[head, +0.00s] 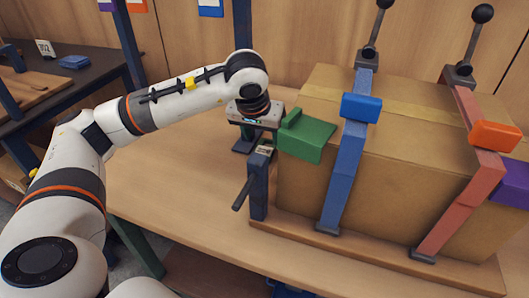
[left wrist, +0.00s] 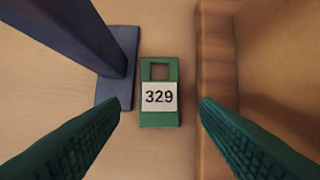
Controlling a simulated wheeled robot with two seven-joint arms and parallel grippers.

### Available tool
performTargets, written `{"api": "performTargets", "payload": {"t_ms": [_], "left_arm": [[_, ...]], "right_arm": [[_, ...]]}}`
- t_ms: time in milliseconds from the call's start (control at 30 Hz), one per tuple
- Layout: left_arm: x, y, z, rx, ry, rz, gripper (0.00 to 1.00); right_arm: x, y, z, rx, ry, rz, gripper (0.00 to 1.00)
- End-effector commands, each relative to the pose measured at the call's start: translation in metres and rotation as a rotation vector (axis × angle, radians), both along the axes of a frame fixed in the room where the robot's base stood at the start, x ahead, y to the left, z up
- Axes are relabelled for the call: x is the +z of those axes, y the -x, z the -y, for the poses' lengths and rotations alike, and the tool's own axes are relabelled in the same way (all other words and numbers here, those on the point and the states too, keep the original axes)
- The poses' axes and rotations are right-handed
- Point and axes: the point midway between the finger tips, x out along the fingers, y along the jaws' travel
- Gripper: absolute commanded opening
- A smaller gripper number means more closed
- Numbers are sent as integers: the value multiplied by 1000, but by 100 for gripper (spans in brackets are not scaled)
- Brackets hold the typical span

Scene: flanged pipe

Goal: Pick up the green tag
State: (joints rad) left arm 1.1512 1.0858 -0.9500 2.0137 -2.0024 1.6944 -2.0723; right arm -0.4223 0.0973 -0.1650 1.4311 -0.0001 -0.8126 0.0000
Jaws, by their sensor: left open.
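The green tag (left wrist: 160,120) shows in the left wrist view as a small flat piece with a square hole at its top and a white label reading 329. It lies on the pale wood surface between my two finger ends, apart from both. My left gripper (head: 257,132) is open and points down, with nothing between its fingers. In the head view the gripper is just left of the big box; I cannot clearly make out the tag there. My right gripper is not in view.
A large cardboard box (head: 400,110) stands right of the gripper, with a green block (head: 306,138), a blue clamp (head: 345,165) and a red clamp (head: 460,205) on it. A dark blue post base (left wrist: 118,70) is close left of the tag. Bare table (head: 175,195) lies left.

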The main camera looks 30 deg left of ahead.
Motion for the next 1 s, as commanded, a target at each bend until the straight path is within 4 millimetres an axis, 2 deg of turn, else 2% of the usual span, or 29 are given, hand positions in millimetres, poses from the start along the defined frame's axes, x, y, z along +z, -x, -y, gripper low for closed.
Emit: {"api": "performTargets", "payload": {"t_ms": [133, 400, 700, 767, 900, 1000], "left_arm": [[-11, -3, -1, -1, -1, -2, 56], [-47, -16, -6, 1, 0, -2, 56], [-51, -19, -7, -1, 0, 0, 56], [-51, -19, -7, -1, 0, 0, 48], [-51, -19, -7, 0, 0, 0, 25], [-51, -19, -7, 0, 0, 0, 19]], "right_arm": [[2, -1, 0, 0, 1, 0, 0], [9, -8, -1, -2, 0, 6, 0], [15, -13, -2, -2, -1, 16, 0], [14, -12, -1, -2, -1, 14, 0], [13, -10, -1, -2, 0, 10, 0], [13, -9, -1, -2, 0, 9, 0]]}}
